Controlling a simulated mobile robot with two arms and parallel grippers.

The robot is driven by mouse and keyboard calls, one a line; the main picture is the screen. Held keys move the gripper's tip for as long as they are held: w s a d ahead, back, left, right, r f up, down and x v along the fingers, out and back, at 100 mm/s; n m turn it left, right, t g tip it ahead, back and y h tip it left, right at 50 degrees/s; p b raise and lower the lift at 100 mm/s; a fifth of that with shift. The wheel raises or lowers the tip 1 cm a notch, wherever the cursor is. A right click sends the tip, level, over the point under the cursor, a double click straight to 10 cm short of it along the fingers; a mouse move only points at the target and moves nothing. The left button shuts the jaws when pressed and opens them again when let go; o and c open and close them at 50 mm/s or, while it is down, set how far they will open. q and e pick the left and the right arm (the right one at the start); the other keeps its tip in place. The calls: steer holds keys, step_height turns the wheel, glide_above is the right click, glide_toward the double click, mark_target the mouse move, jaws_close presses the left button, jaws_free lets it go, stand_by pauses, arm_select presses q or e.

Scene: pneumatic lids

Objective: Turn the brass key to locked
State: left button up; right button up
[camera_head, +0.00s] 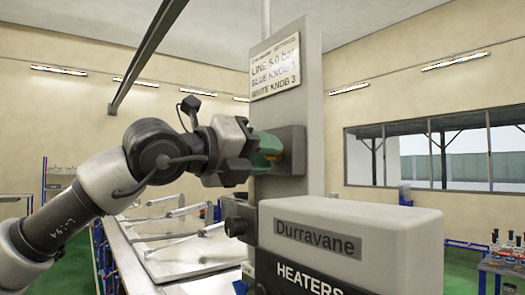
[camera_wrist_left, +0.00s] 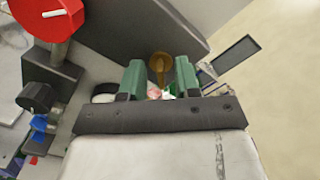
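The brass key (camera_wrist_left: 161,64) shows in the left wrist view as a small round-headed brass piece against a dark grey surface. My left gripper (camera_wrist_left: 160,80) has its two green fingers apart, one on each side of the key, with a gap visible to either side. In the head view my left gripper (camera_head: 268,152) is at the grey box (camera_head: 293,140) on the upright panel. The fingers largely hide the key there, and its lock marking is not visible. My right gripper is not in view.
A sign (camera_head: 275,67) is on the grey panel above the box. A light grey Durravane cabinet (camera_head: 390,235) stands below, with a black knob (camera_head: 238,222) at its left. In the left wrist view a red round part (camera_wrist_left: 48,18) is at upper left.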

arm_select(q)
jaws_close()
steer(key=shift+f+m+b, duration=0.15)
steer(key=shift+m+b, duration=0.4)
steer(key=shift+m, duration=0.05)
steer(key=shift+m+b, duration=0.8)
steer(key=shift+m, duration=0.3)
steer(key=m+b, duration=0.1)
steer(key=m, duration=0.2)
steer(key=shift+m, duration=0.3)
steer(key=m, duration=1)
steer(key=shift+m, duration=0.4)
